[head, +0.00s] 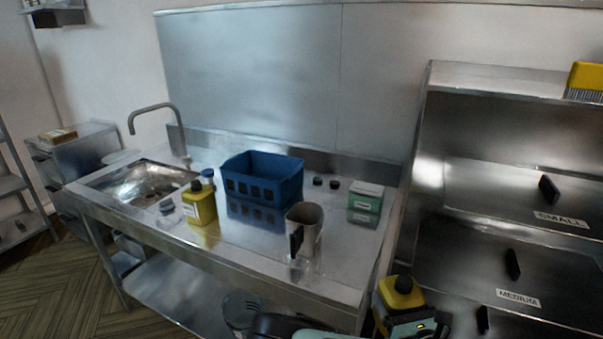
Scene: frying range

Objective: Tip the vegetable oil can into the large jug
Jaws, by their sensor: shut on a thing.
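My gripper (412,325) is at the bottom right, shut on a yellow can with a dark cap (399,290). The can looks roughly upright, in front of the counter's right end. Its lower part and my fingertips are hidden, and no label can be read. A tall grey metal jug (308,222) with a dark handle stands upright near the counter's front edge, to the left of the held can and apart from it. Its inside is too small to judge. A second yellow can (201,207) with a dark cap and pale label stands further left on the counter.
A blue crate (263,185) stands mid-counter. A green-and-white box (365,203) and two small dark round things lie to its right. A sink (145,183) with a tap is at left. Steel shelves marked SMALL and MEDIUM (518,298) rise at right. A clear container (240,312) is low down.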

